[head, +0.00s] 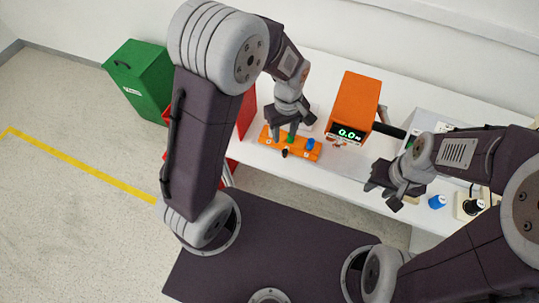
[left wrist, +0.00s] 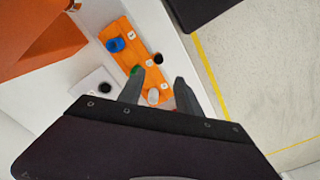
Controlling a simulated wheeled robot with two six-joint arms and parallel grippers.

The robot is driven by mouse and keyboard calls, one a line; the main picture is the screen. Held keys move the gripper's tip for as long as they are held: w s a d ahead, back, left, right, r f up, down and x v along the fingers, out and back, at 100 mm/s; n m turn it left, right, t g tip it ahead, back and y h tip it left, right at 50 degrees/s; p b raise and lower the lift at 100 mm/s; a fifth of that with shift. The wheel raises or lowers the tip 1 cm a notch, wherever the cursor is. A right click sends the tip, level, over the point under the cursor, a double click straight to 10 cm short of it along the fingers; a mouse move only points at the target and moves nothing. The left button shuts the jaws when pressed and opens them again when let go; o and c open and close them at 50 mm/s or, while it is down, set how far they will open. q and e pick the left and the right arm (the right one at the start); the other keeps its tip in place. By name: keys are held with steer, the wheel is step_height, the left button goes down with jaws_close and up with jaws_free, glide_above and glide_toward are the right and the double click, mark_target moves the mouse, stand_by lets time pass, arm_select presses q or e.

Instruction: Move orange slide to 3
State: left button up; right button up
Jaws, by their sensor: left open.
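An orange board (head: 270,138) lies on the white table, and it also shows in the left wrist view (left wrist: 125,30). It carries a blue knob (head: 310,144), a green piece (head: 291,138) and a black knob (head: 284,153). In the left wrist view the blue knob (left wrist: 115,44), black knob (left wrist: 158,58), green piece (left wrist: 135,70) and a white piece (left wrist: 153,96) show, with small white labels too small to read. My left gripper (head: 283,134) is open over the board, its fingers on either side of the white piece. My right gripper (head: 382,196) appears open and empty, away from the board.
A blue knob (head: 436,202) and a black knob (head: 473,206) are at the right. A green box (head: 138,75) stands at the left.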

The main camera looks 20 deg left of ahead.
mark_target(286, 151)
arm_select(q)
steer(key=f, duration=0.6)
steer(key=d+f, duration=0.1)
steer(key=f, duration=0.2)
steer(key=shift+s+f, duration=0.1)
steer(key=shift+f, duration=0.15)
steer(key=shift+a, duration=0.1)
jaws_close()
stand_by(1.0)
